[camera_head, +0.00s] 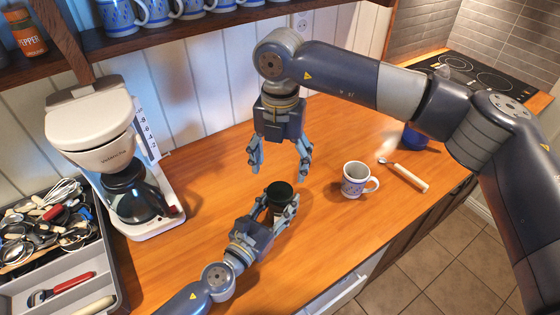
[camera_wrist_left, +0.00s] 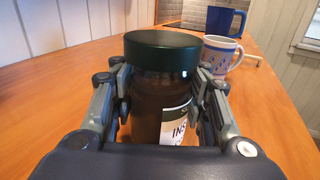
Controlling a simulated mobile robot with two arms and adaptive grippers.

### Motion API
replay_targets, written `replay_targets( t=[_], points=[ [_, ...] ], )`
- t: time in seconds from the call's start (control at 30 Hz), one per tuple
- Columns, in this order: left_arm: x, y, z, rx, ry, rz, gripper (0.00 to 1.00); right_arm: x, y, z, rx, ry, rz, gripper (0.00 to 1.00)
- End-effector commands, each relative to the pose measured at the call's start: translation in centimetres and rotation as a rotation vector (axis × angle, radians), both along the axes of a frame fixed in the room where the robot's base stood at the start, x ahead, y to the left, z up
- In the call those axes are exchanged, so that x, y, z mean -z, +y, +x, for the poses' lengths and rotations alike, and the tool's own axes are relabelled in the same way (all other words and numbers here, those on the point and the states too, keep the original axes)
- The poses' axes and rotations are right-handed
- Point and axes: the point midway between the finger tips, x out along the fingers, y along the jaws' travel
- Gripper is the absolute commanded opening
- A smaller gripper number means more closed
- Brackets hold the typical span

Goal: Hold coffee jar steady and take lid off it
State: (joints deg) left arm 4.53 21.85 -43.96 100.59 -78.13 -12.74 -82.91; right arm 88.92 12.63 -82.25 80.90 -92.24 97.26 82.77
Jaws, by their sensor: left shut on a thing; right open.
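The coffee jar (camera_wrist_left: 155,100) stands upright on the wooden counter, brown with a white label partly hidden by my finger. Its dark green lid (camera_wrist_left: 162,50) is on top; from above in the head view the lid (camera_head: 279,192) looks nearly black. My left gripper (camera_head: 279,208) is shut around the jar's body below the lid, one finger on each side in the left wrist view (camera_wrist_left: 160,100). My right gripper (camera_head: 279,165) is open and empty, pointing down above and just behind the jar, apart from the lid.
A patterned mug (camera_head: 354,180) and a spoon (camera_head: 405,176) lie to the right, with a blue mug (camera_head: 414,138) behind. A coffee maker (camera_head: 130,170) and utensil tray (camera_head: 70,285) stand left. A shelf (camera_head: 180,32) with mugs runs overhead. Counter between coffee maker and jar is clear.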

Motion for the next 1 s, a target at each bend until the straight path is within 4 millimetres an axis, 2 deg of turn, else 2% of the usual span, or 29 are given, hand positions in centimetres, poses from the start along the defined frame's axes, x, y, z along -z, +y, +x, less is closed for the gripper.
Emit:
replay_targets(
  t=[0.4,0.6,0.83,1.0],
  points=[
    [-0.1,0.0,0.0,0.000,-0.002,-0.001,0.00,0.0,0.0,0.0,0.727,0.000,0.000,0.70],
    [-0.1,0.0,0.0,0.000,-0.002,-0.001,0.00,0.0,0.0,0.0,0.987,0.000,-0.001,0.70],
    [-0.1,0.0,0.0,0.000,-0.002,-0.001,0.00,0.3,0.0,0.0,1.113,0.001,-0.001,0.70],
    [-0.1,0.0,0.0,0.000,-0.002,-0.001,0.00,2.2,0.0,-0.1,1.121,0.001,-0.003,0.70]
  ],
)
